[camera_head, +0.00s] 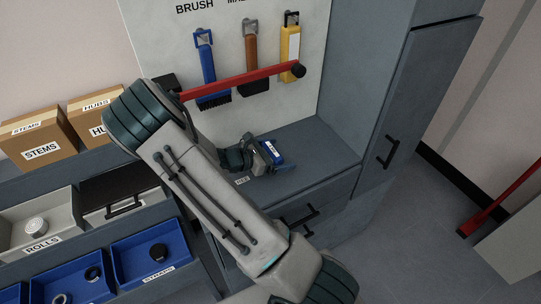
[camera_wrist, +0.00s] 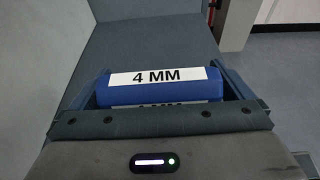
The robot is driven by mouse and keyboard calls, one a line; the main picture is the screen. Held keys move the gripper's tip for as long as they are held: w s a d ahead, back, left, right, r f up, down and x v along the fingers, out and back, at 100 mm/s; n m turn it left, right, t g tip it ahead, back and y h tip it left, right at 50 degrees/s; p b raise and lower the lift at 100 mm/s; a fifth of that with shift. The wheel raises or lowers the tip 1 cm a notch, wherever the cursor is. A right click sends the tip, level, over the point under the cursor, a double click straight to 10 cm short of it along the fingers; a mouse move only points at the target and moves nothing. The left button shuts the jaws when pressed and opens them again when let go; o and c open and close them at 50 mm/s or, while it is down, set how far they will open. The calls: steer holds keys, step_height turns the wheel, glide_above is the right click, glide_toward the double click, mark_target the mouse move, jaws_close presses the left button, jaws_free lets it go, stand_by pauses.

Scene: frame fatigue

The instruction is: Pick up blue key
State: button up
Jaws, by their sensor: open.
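The blue key (camera_wrist: 165,92) is a blue block with a white "4 MM" label in the wrist view. It lies between the two fingers of my gripper (camera_wrist: 162,88), one on its left and one on its right. The fingers stand open; whether either touches it I cannot tell. In the head view the blue key (camera_head: 271,151) shows a white label on the grey cabinet top. My gripper (camera_head: 264,157) is down at it there, partly hidden by my arm and wrist. The key's lower part is hidden.
A red bar (camera_head: 235,82) crosses in front of the tool board, where a blue brush (camera_head: 206,66), a brown tool (camera_head: 251,58) and a yellow tool (camera_head: 290,50) hang. A tall cabinet (camera_head: 420,95) stands right. Blue bins (camera_head: 152,262) and cardboard boxes (camera_head: 42,139) are left.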

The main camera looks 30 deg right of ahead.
steer(key=c, duration=0.9)
steer(key=shift+r, duration=0.1)
steer(key=shift+c, duration=0.2)
